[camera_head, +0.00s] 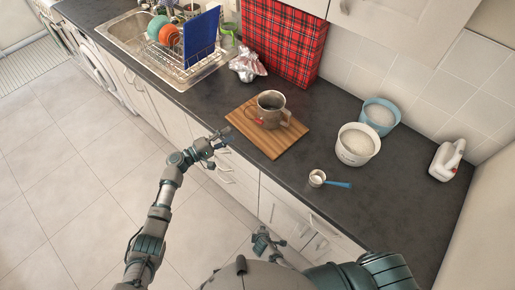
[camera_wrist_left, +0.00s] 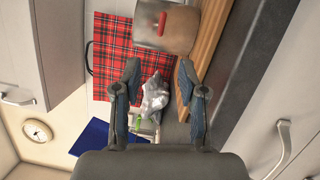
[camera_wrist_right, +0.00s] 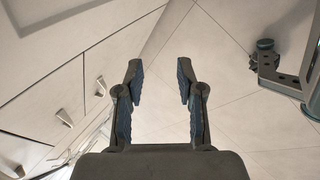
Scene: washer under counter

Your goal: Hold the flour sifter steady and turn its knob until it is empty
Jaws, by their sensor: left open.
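The metal flour sifter (camera_head: 271,104) stands upright on a wooden board (camera_head: 291,138) on the counter. Its red knob (camera_head: 259,121) faces the front left, and its handle is on the right. My left gripper (camera_head: 221,139) is open and empty, beside the counter's front edge, left of the board and apart from the sifter. In the left wrist view the sifter (camera_wrist_left: 152,33) shows beyond the open fingers (camera_wrist_left: 160,72). My right gripper (camera_wrist_right: 159,72) is open and empty, with cabinet fronts and floor beyond it. The sifter's inside is dark and its contents are unclear.
A white bowl (camera_head: 357,145) and a blue bowl (camera_head: 380,116) with white contents stand right of the board. A scoop with a blue handle (camera_head: 338,184) lies nearer the edge. Crumpled foil (camera_head: 247,65) and a dish rack (camera_head: 190,62) are left. The right counter is mostly clear.

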